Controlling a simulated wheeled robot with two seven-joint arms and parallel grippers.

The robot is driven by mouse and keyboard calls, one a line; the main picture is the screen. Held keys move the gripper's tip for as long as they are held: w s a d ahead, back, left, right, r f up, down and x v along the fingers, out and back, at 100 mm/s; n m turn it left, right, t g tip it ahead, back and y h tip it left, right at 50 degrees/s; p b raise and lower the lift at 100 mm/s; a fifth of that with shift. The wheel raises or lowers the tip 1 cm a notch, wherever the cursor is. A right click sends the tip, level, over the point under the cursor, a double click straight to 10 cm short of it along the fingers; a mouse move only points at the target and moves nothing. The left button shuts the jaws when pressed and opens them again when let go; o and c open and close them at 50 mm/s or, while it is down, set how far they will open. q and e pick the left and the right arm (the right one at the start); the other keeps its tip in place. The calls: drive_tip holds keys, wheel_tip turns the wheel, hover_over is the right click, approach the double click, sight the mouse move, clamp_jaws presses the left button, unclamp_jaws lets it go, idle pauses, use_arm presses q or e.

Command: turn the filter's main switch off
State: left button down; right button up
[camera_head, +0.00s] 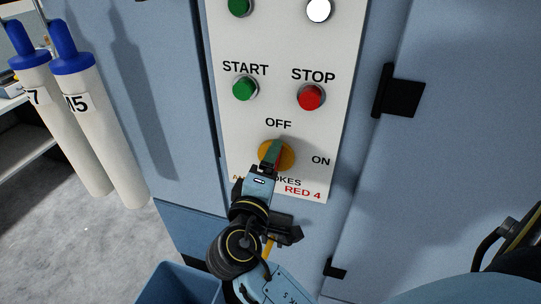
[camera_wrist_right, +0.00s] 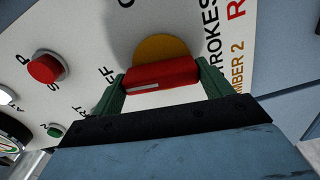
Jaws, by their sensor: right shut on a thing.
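The main switch is a round yellow-orange base (camera_head: 266,157) with a red handle, on a white panel (camera_head: 232,122) of a blue machine. OFF is printed above it and ON to its right. In the head view the handle is mostly hidden by my right gripper (camera_head: 275,150); a thin red strip of it shows, running upward. In the right wrist view the red handle (camera_wrist_right: 165,75), with a white mark, sits between the green fingers of my right gripper (camera_wrist_right: 162,85), which is shut on it. The yellow base (camera_wrist_right: 160,47) shows behind. My left gripper is out of view.
A green START button (camera_head: 244,88) and a red STOP button (camera_head: 311,96) sit above the switch. A black hinge (camera_head: 400,91) sticks out at right. Two white cylinders with blue caps (camera_head: 72,61) stand at left. A blue bin (camera_head: 175,284) is at lower left.

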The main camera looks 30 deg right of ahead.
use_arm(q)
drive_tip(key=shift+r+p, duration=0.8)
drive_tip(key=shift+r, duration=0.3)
use_arm(e)
drive_tip(key=shift+n, duration=0.9)
drive_tip(key=o, duration=1)
